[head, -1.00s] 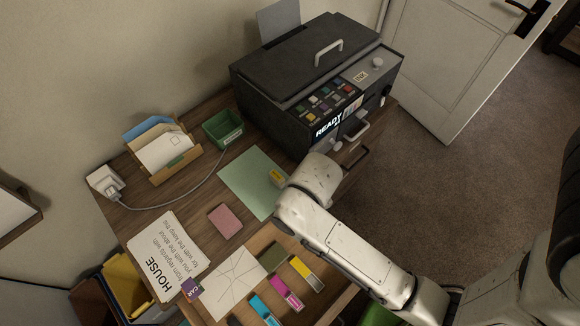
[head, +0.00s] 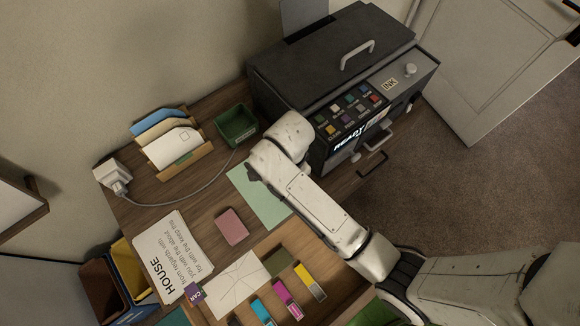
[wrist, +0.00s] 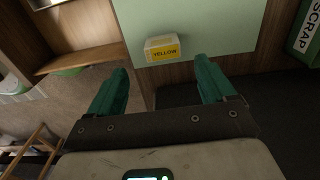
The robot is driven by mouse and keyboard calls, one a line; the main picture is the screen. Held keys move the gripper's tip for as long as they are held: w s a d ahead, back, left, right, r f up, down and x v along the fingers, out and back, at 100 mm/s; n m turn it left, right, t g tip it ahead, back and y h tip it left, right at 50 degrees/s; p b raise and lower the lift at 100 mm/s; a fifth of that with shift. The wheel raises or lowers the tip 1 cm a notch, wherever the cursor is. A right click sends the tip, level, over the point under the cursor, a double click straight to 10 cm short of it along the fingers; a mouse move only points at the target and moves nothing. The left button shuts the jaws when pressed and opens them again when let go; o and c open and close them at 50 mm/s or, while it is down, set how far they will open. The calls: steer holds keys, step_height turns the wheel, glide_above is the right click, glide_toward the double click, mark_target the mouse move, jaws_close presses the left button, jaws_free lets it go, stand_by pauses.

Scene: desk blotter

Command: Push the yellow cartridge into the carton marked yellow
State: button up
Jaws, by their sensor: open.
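The yellow cartridge (head: 310,282) lies with its white and grey end toward the lower right, in a row of coloured cartridges at the near side of the desk in the head view. The small carton marked YELLOW (wrist: 162,48), white with a yellow label, sits on the pale green blotter (wrist: 190,18) near its edge in the wrist view. In the head view my arm hides the carton. My gripper (wrist: 161,64) is open and empty, its two teal fingers on either side of the carton's near side.
A dark printer (head: 320,70) stands at the back right. A green box (head: 237,124), card holder (head: 180,150), pink pad (head: 231,227) and printed sheets (head: 172,255) lie around the blotter. Magenta (head: 287,298) and cyan (head: 262,312) cartridges are beside the yellow one.

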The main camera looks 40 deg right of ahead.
steer(key=shift+w+a+f, duration=0.1)
steer(key=shift+f, duration=1.6)
steer(key=shift+w+f, duration=0.1)
steer(key=shift+f, duration=1.55)
steer(key=c, duration=1.1)
steer(key=shift+r, duration=0.1)
